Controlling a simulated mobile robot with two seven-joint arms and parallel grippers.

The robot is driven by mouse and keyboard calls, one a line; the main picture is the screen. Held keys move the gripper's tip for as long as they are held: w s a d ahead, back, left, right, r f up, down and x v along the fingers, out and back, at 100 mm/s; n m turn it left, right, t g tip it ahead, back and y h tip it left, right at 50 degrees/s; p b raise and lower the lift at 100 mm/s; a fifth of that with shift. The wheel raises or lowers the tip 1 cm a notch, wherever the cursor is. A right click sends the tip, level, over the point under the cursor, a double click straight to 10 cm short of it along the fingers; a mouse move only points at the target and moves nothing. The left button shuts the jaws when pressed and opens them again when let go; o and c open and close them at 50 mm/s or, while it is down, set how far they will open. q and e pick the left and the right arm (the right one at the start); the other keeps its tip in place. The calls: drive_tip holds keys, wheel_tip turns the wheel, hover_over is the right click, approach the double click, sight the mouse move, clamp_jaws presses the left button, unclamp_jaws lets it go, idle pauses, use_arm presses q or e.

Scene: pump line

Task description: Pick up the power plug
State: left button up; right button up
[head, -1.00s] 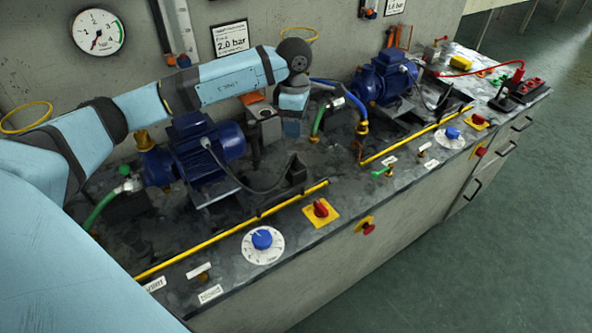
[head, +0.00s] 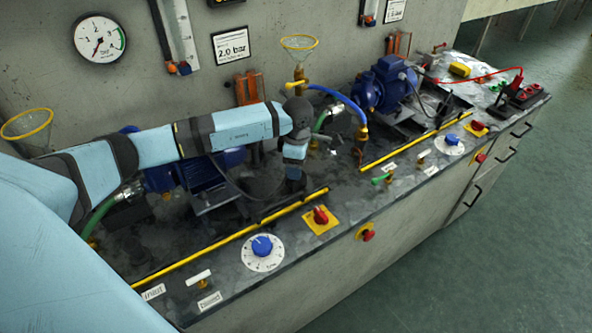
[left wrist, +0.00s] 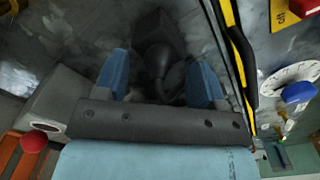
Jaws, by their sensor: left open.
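The power plug (left wrist: 155,30) is a dark, blocky piece with a black cable in the left wrist view. It lies just beyond the fingers of my left gripper (left wrist: 159,75), roughly centred between them. The two blue fingers are spread wide, and nothing is gripped. In the head view my left gripper (head: 294,182) points down over the bench behind the yellow strip, and it hides the plug there. Whether a finger touches the plug cannot be told. My right gripper is not in view.
A yellow strip (head: 237,235) runs along the bench close to my gripper. A red switch on a yellow plate (head: 320,216) and a blue dial (head: 262,246) sit in front. A blue pump (head: 385,85) with a blue hose stands right; a wall is behind.

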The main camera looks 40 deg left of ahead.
use_arm(q)
drive_tip(key=shift+f, duration=0.7)
drive_tip(key=c, duration=1)
drive_tip(key=shift+c, duration=0.2)
